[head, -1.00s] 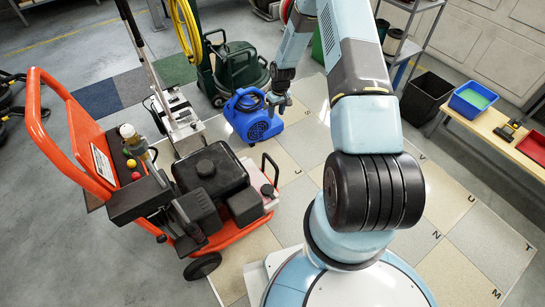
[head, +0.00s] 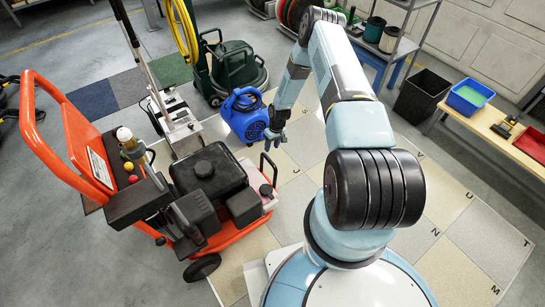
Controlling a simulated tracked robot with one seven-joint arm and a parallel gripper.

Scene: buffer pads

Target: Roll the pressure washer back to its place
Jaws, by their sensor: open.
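The pressure washer is most likely the orange wheeled machine (head: 205,205) with a black engine and a tall orange handle. It stands upright on the floor at the left, partly on the tiled pads (head: 300,195). My gripper (head: 277,138) is open and points down, in front of the right side of a blue blower (head: 244,120). I cannot tell whether it touches the blower. My gripper is apart from the orange machine, above and to the right of it in the picture.
A green floor machine (head: 235,68) and a silver upright machine (head: 172,120) stand behind the orange one. A bench with a blue bin (head: 468,98) and a black bin (head: 421,97) are at the right. Lettered tiles at the lower right are clear.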

